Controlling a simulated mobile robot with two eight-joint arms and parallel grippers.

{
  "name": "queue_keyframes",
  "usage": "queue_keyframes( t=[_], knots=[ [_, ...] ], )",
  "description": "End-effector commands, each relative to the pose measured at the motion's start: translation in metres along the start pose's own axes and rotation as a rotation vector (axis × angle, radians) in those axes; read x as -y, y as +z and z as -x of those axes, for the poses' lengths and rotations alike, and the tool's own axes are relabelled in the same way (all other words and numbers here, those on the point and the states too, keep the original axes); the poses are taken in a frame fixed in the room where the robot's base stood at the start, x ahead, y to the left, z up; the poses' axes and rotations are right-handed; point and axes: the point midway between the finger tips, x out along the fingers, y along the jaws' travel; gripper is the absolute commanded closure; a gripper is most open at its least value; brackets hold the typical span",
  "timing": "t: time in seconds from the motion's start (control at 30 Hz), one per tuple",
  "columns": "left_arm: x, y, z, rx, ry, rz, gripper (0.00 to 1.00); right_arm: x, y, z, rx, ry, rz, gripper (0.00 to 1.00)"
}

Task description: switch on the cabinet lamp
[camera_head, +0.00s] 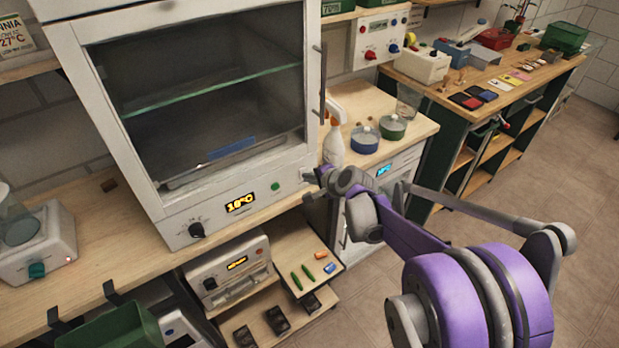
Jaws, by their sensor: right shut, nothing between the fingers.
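The white cabinet (160,208) stands on the wooden bench, with a large glass front. Its inside is dim, with a glass shelf (215,88) across it and a blue item (232,148) on its floor. The front panel has a black knob (197,230), an orange display (240,203) that seems to read 18°C, and a round green button (275,187). My right gripper (312,177) is shut and empty at the panel's right end, a little right of the green button. I cannot tell whether it touches the panel. My left gripper is not in view.
A white spray bottle (334,143) stands close behind my right gripper, with blue-lidded (364,139) and green-lidded (392,127) dishes beyond. Below are a white device (228,272) and a pulled-out shelf (290,250) with small items. The floor at right is clear.

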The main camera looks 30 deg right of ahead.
Motion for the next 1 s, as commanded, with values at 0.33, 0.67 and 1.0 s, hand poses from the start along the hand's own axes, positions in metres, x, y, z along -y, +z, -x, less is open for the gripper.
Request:
queue_keyframes(
  t=[0.33,0.67,1.0],
  knots=[
    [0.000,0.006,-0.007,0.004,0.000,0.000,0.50,-0.002,0.000,-0.009,0.000,0.000,0.001,1.00],
    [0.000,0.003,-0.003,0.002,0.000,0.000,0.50,0.004,0.000,-0.006,0.000,-0.002,0.000,1.00],
    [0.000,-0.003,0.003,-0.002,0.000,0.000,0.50,0.015,0.000,0.000,-0.001,-0.006,-0.003,1.00]
  ],
)
